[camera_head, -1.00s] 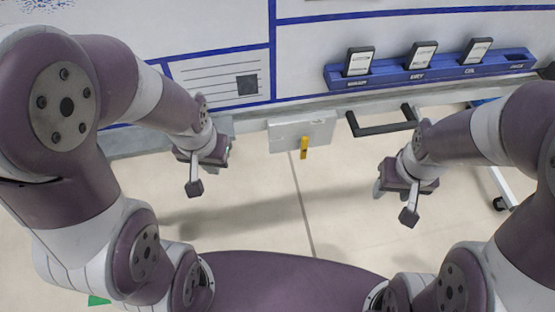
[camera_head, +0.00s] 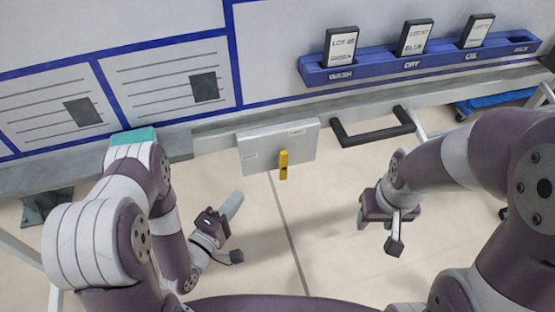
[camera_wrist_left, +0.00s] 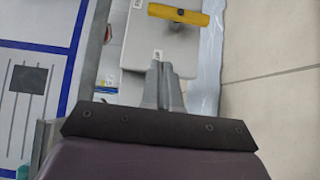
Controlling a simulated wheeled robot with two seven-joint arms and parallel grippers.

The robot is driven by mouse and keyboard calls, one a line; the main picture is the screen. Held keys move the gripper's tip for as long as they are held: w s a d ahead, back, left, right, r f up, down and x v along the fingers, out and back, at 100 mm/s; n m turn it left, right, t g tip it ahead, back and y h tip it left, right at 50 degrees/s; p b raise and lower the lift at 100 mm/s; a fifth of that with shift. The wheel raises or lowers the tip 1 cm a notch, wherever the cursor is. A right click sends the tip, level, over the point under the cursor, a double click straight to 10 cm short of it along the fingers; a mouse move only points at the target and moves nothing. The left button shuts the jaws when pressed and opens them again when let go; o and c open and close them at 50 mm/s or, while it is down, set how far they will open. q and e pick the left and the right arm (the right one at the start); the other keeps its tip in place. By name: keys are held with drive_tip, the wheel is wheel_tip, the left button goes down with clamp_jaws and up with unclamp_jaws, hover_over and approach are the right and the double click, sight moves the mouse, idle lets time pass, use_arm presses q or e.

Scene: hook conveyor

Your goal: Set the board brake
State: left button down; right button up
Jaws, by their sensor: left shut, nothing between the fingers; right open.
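The board brake shows as a yellow lever (camera_head: 284,165) on a light grey plate (camera_head: 253,151) below the whiteboard. The lever hangs down over the plate's lower edge. In the left wrist view the yellow lever (camera_wrist_left: 178,14) lies across the top, beyond the fingers, with the grey plate (camera_wrist_left: 140,50) behind it. My left gripper (camera_head: 234,203) is shut and empty, to the left of the lever and apart from it; its fingers (camera_wrist_left: 163,75) point towards the plate. My right gripper (camera_head: 364,219) is open and empty, to the right of and lower than the lever.
A black handle (camera_head: 372,137) sticks out right of the plate. A blue rack (camera_head: 385,67) with several lot cards (camera_head: 341,47) is on the whiteboard (camera_head: 265,40) above. A grey rail (camera_head: 205,145) runs along the board's lower edge. Pale floor lies open between my grippers.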

use_arm(q)
drive_tip(key=b, duration=0.2)
approach(283, 166)
drive_tip(key=w+a+r, duration=0.2)
drive_tip(key=w, duration=0.2)
drive_tip(key=w+d, duration=0.2)
drive_tip(key=d, duration=0.1)
drive_tip(key=shift+w+d, duration=0.1)
drive_tip(key=shift+d, duration=0.2)
drive_tip(key=shift+r, duration=0.15)
drive_tip(key=shift+d+r+m+p, duration=0.15)
drive_tip(key=shift+m+p, duration=0.15)
drive_tip(key=shift+p, duration=0.2)
